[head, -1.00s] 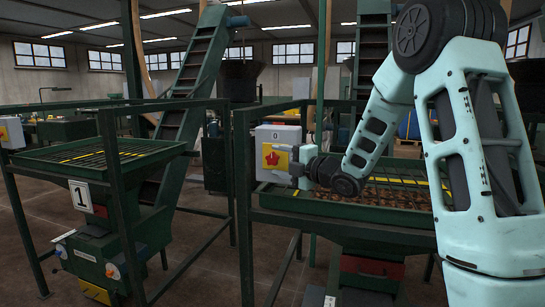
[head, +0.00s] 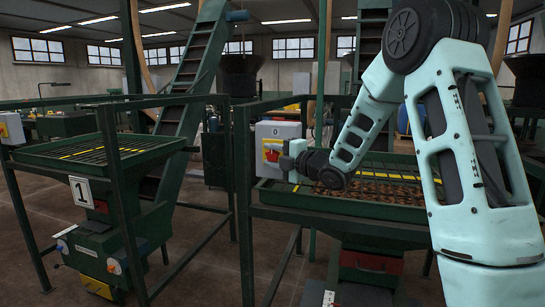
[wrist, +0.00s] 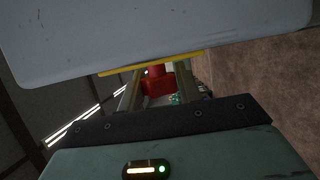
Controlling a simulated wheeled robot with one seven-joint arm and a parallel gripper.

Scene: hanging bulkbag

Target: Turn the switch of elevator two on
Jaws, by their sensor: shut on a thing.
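A light grey switch box (head: 277,132) marked 0 is mounted on the green frame to the right of the machine marked 1. A red switch knob (head: 272,155) sits on the yellow plate on its front. My gripper (head: 281,153) is at the knob, partly covering it and the plate in the head view. In the wrist view the red knob (wrist: 157,81) sits between my two fingers (wrist: 156,92), which are shut on it. The grey box (wrist: 160,35) and the yellow plate edge (wrist: 150,64) are just above them. The knob's exact angle is hard to tell.
The green grated hopper (head: 385,182) lies below my arm. Green posts (head: 243,200) and rails stand left of the box. Machine 1, with its number sign (head: 81,192), is at the left, with another switch box (head: 12,129). Open floor lies between the machines.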

